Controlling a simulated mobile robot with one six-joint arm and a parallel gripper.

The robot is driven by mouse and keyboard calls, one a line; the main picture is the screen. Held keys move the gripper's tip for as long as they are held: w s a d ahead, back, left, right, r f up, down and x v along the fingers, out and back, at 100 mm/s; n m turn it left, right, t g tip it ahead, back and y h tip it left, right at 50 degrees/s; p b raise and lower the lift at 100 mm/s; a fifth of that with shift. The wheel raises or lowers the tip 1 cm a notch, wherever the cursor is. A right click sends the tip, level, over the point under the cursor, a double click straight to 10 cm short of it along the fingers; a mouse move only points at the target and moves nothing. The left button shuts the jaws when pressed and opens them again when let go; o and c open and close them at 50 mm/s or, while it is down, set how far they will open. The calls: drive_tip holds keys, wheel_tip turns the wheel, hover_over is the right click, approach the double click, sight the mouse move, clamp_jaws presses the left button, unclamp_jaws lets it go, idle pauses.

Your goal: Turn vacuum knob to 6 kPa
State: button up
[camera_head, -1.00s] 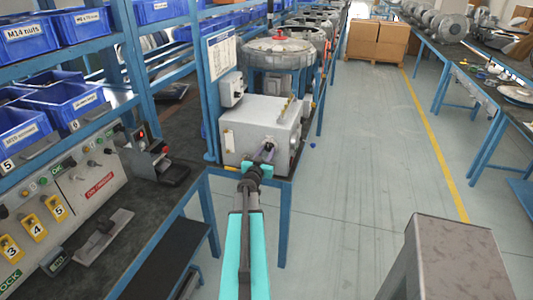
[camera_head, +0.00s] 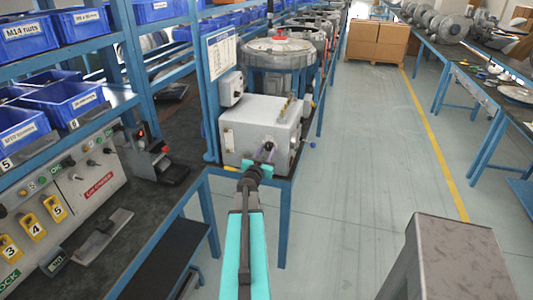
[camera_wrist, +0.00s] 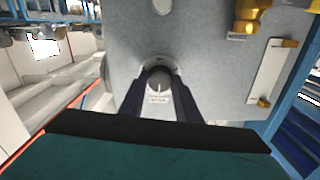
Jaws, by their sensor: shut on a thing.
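The vacuum knob (camera_wrist: 158,82) is a small round grey knob with a pointer line, on the face of a light grey box. In the wrist view my gripper (camera_wrist: 158,90) has its two dark fingers on either side of the knob, shut on it. The pointer line runs roughly vertical in that view. A small label below the knob is too blurred to read. In the head view my gripper (camera_head: 266,160) reaches the front face of the grey box (camera_head: 250,125), and it hides most of the knob.
A round blower (camera_head: 278,55) with a red part on top stands behind the box. A brass fitting (camera_wrist: 248,15) and a sight strip (camera_wrist: 268,72) are on the box face. Shelves with blue bins (camera_head: 70,98) are at left. The aisle floor (camera_head: 385,150) is clear.

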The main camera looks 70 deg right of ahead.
drive_tip(key=shift+d+r, duration=0.1)
drive_tip(key=shift+r, duration=0.05)
drive_tip(key=shift+m+b, duration=1)
drive_tip(key=shift+m, duration=0.9)
drive_tip(key=shift+m+b, duration=0.55)
drive_tip(key=shift+m, duration=0.85)
drive_tip(key=shift+r, duration=0.1)
drive_tip(key=o, duration=1.1)
drive_tip(key=shift+a+f, duration=0.2)
